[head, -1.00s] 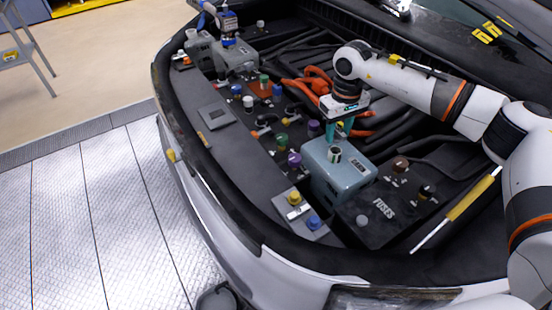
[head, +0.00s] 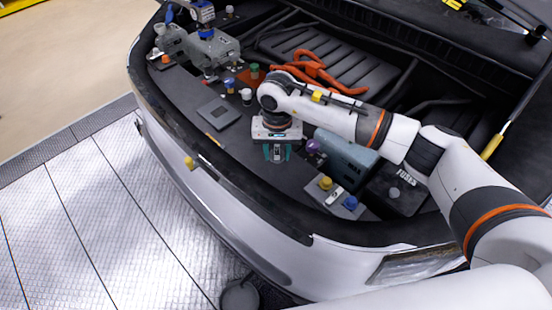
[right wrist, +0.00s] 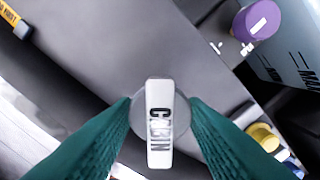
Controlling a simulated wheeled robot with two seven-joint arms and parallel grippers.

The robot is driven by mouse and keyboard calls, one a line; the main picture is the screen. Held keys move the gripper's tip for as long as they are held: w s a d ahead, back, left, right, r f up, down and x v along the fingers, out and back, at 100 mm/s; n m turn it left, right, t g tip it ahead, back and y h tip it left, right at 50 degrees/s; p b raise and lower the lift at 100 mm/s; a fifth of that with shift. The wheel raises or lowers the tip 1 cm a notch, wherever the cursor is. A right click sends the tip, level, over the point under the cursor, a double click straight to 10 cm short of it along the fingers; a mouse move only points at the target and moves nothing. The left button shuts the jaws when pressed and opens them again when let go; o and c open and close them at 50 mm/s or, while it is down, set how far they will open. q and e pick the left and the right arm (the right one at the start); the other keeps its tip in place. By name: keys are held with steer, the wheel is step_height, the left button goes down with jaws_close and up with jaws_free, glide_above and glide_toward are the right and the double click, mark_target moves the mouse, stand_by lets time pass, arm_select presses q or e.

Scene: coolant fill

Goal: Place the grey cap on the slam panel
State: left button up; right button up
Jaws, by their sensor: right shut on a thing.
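The grey cap (right wrist: 160,140) is round with a white bar across its top lettered in black, probably "CABIN". My right gripper (head: 277,155) has teal fingers, and they are shut on the cap from both sides. The cap also shows small between the fingers in the head view (head: 277,153). The slam panel (head: 185,98) is the dark grey strip along the front of the engine bay. It fills much of the right wrist view (right wrist: 95,60) behind the cap. The cap is over this panel; I cannot tell whether it touches it. My left gripper is not in view.
The blue-grey tank (head: 345,158) and a purple cap (head: 313,147) stand right of my right gripper. A plate with yellow (head: 325,183) and blue (head: 350,203) caps lies nearer. A square grey plate (head: 217,112) lies left on the panel; bare panel lies between.

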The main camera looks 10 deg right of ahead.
mark_target(276, 162)
steer(key=shift+a+f, duration=0.15)
steer(key=shift+f, duration=0.45)
step_height(276, 162, down, 2)
steer(key=shift+a+f+p, duration=0.1)
steer(key=shift+f+p, duration=0.1)
steer(key=shift+p, duration=0.35)
steer(key=shift+f, duration=0.35)
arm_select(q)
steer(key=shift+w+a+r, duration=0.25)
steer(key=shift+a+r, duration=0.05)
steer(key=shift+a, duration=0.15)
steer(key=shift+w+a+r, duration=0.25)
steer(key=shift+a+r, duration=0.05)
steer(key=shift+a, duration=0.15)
arm_select(e)
steer(key=shift+f, duration=0.1)
steer(key=shift+f+b, duration=0.1)
steer(key=shift+b, duration=0.2)
steer(key=o, duration=0.8)
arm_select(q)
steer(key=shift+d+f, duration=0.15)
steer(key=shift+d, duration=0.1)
